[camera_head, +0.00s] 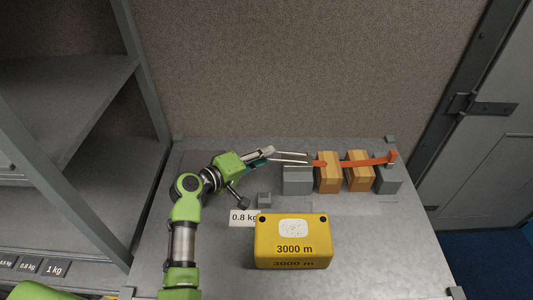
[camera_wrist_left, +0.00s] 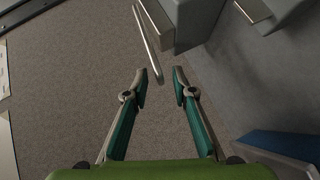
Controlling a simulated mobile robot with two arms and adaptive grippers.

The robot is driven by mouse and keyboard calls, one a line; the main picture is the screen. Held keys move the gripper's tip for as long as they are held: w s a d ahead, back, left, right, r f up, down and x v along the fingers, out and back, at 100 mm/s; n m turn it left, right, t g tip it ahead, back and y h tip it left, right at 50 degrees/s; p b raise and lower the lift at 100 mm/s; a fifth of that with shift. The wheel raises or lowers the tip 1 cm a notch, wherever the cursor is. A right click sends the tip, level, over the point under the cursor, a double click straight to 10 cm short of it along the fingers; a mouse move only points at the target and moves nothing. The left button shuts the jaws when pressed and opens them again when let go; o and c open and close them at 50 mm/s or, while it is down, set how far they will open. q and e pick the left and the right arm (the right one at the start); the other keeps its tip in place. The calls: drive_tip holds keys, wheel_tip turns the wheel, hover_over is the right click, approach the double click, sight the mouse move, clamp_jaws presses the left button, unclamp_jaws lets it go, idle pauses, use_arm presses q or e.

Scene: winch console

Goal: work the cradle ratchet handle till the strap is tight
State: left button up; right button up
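The cradle ratchet handle (camera_head: 290,161) is a thin metal bar pointing left from the left end of the orange strap (camera_head: 345,163). The strap runs over two wooden blocks (camera_head: 328,172) to the right grey post (camera_head: 388,178). My left gripper (camera_head: 267,154), with teal fingers, is at the handle's free left end. In the left wrist view my left gripper (camera_wrist_left: 160,80) has its fingers apart, and the handle bar (camera_wrist_left: 149,42) comes down from the top with its tip near the gap. I cannot tell whether they touch. My right gripper is not in view.
Shelving (camera_head: 75,150) stands left. The table's right front is clear.

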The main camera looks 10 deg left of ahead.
use_arm(q)
drive_tip(key=shift+w+d+f, duration=0.2)
drive_tip(key=shift+w+d, duration=0.1)
drive_tip(key=shift+w, duration=0.15)
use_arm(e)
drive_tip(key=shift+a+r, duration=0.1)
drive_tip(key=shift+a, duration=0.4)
use_arm(q)
clamp_jaws()
